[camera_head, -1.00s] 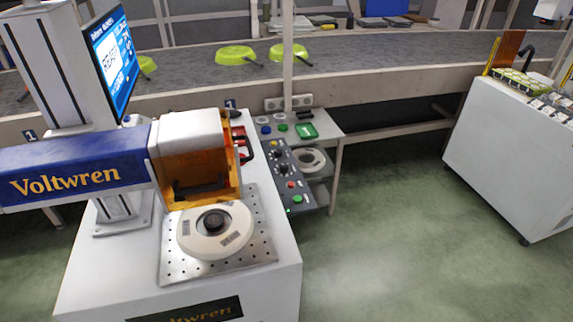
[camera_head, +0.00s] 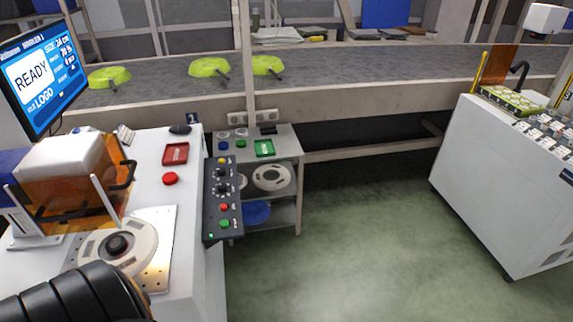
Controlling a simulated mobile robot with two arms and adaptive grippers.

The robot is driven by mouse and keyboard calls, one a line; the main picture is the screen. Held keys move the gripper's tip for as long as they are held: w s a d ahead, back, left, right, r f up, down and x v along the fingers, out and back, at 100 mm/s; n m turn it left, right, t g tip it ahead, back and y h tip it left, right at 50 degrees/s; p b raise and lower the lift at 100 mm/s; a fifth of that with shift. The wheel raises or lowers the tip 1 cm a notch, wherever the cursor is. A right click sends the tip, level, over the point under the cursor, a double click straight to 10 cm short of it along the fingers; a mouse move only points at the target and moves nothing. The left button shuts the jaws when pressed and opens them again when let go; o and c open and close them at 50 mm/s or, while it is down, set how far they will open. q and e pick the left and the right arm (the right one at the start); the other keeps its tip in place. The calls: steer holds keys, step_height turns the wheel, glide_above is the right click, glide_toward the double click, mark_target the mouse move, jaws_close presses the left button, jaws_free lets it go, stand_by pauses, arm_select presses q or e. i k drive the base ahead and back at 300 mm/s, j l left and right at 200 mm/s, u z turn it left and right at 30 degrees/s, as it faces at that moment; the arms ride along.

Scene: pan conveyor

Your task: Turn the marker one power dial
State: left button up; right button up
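Marker one's black control panel (camera_head: 209,200) is on the right side of the white machine cabinet (camera_head: 190,290). It carries a yellow button (camera_head: 222,160) at the top. Below are two dark dials, an upper dial (camera_head: 222,173) and a lower dial (camera_head: 221,189). Their labels are too small to read, so I cannot tell which is the power dial. A red button (camera_head: 224,207) and a green button (camera_head: 224,223) sit below the dials. A black ribbed part of my own arm shows at the bottom left. Neither gripper is in view.
The screen (camera_head: 42,75) reads READY. A round fixture (camera_head: 118,246) sits on the plate beside the orange guard (camera_head: 70,175). A red tray (camera_head: 176,153) and red button (camera_head: 170,179) are on the cabinet top. A shelf cart (camera_head: 285,150) stands right of the panel, with open floor beyond.

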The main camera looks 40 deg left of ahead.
mark_target(222, 187)
steer(key=i+l, duration=0.2)
steer(key=i, duration=0.2)
steer(key=i+l, duration=0.25)
steer(key=i+j+u, duration=0.1)
steer(key=i+u, duration=0.15)
steer(key=u, duration=0.2)
steer(key=i+u, duration=0.3)
steer(key=u, duration=0.2)
steer(key=i+l+u, duration=0.15)
steer(key=u, duration=0.3)
steer(key=i, duration=0.1)
